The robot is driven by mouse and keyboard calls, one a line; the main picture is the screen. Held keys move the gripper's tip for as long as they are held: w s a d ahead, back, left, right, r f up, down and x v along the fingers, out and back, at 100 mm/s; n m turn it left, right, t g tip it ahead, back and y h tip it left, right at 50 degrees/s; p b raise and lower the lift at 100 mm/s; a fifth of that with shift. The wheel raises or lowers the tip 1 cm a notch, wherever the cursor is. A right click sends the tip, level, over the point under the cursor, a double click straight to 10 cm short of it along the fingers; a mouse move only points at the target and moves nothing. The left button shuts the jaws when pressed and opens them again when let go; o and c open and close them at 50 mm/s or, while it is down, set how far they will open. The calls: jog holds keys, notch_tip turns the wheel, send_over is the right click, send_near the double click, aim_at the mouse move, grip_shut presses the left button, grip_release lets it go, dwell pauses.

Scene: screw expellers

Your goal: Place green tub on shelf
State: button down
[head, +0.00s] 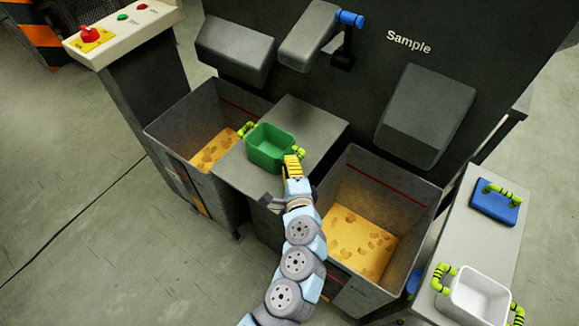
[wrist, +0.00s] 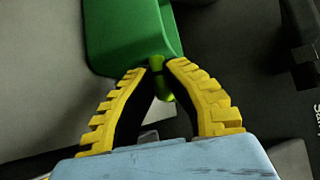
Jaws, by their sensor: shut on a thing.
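The green tub (head: 270,150) is an open box with lime-green handles on its left and right sides. In the head view it is at the grey shelf (head: 318,118) between two bins; whether it rests on the shelf or hangs just above, I cannot tell. My gripper (head: 293,165) has yellow fingers and is at the tub's right handle. In the wrist view the fingertips of my gripper (wrist: 156,68) close around the lime-green handle, with the green tub (wrist: 122,35) just beyond. The tub looks empty and roughly upright.
Bins with yellow material stand left (head: 212,148) and right (head: 362,228) of the shelf. A chute with a blue knob (head: 350,18) hangs above. A side table (head: 478,238) at right holds a white tub (head: 478,297) and a blue lid-like piece (head: 494,207). A control panel (head: 122,32) is upper left.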

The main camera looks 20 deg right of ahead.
jog(key=shift+w, duration=0.1)
jog(key=c, duration=1.2)
grip_release()
jog(key=shift+r, duration=0.1)
jog(key=shift+p+v, duration=1.55)
jog(key=shift+v, duration=4.5)
